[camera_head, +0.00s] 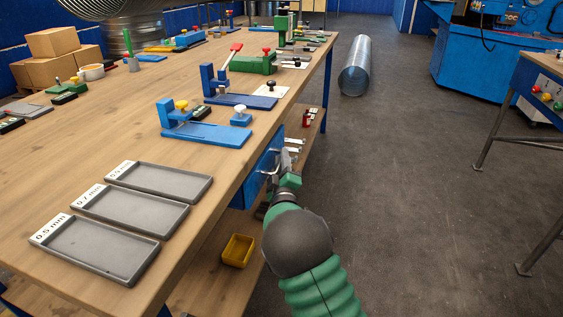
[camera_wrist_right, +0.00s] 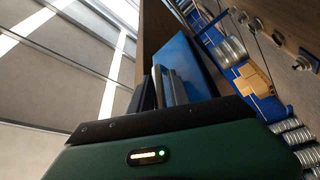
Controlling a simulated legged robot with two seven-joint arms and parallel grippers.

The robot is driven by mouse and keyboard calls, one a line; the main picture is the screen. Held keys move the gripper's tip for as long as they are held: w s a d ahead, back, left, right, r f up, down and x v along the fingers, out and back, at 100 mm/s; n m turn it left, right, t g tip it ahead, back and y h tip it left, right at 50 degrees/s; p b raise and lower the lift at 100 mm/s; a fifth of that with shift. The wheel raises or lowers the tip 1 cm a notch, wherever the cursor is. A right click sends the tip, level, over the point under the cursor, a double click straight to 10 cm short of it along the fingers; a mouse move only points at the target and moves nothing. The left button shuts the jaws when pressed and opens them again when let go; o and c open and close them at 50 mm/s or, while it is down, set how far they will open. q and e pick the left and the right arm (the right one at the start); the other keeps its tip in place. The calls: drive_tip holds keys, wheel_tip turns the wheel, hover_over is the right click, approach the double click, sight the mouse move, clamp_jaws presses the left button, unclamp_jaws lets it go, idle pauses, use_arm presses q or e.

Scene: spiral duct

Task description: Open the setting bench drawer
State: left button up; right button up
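The blue drawer (camera_head: 257,178) sits under the top of the wooden setting bench (camera_head: 218,152), on the side facing the aisle. Its pale bar handle (camera_head: 270,168) shows on the front. My right gripper (camera_head: 284,165) is right at the handle, partly hidden by my own wrist. In the right wrist view, the blue drawer front (camera_wrist_right: 190,65) lies just beyond the grey and dark fingers (camera_wrist_right: 164,88). The fingers overlap the handle area, and I cannot tell whether they are closed around the bar. My left gripper is not in view.
Three grey trays (camera_head: 130,205) lie on the near benchtop, with blue fixtures (camera_head: 205,132) beyond. A yellow bin (camera_head: 238,250) is on the lower shelf. The grey floor (camera_head: 400,180) right of my arm is clear; a metal duct (camera_head: 355,68) lies farther back.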

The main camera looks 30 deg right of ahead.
clamp_jaws()
drive_tip(key=shift+f, duration=0.25)
idle(1.0)
